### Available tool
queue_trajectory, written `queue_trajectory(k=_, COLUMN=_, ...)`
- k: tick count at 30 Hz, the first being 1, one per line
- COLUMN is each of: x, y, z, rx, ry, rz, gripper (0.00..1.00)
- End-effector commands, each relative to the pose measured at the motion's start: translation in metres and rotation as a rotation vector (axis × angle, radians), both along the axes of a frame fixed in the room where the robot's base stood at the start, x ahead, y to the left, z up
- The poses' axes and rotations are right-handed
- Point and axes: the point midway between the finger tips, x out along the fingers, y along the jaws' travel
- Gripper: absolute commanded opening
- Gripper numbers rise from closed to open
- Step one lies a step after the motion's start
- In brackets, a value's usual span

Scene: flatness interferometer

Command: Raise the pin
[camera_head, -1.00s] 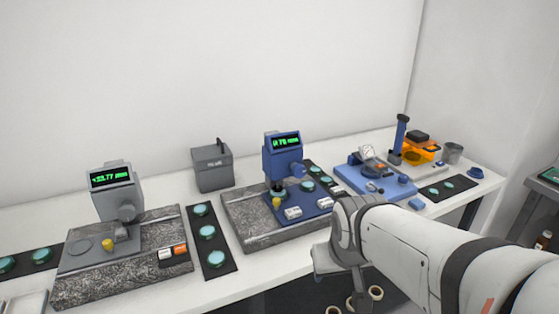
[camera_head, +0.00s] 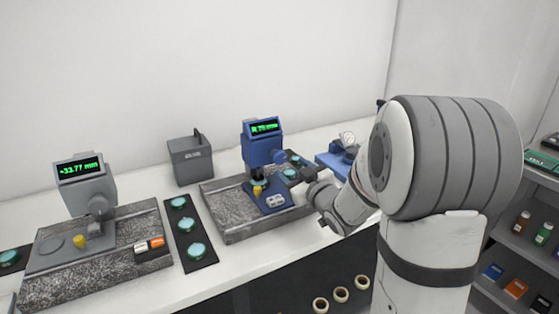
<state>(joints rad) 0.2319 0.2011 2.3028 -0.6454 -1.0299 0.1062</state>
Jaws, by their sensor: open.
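A blue gauge (camera_head: 262,150) with a lit green display stands on a speckled stone slab (camera_head: 232,232). A small yellow-tipped part (camera_head: 257,190) sits at the front of it, over its blue base. A grey gauge (camera_head: 84,188) with a similar yellow part (camera_head: 80,241) stands on another slab at the left. I cannot tell which small part is the pin. My gripper (camera_head: 300,174) is open, just right of the blue gauge and close to it. Its fingertips are small and partly hard to make out. I see nothing held between them.
A dark mat (camera_head: 188,240) with teal discs lies between the slabs. A grey bin (camera_head: 190,158) stands behind. My arm hides most of the blue device (camera_head: 333,162) and bench at the right. Shelves with bottles (camera_head: 520,226) stand at the far right.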

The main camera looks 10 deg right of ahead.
Motion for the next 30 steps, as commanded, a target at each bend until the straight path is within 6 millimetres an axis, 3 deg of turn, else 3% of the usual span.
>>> queue_trajectory(k=15, x=0.065, y=0.022, z=0.002, rx=0.001, ry=-0.006, rz=0.007, gripper=0.59)
queue_trajectory(k=27, x=0.073, y=0.025, z=0.001, rx=0.001, ry=-0.006, rz=0.005, gripper=0.59)
queue_trajectory(k=30, x=0.073, y=0.025, z=0.001, rx=0.001, ry=-0.006, rz=0.005, gripper=0.51)
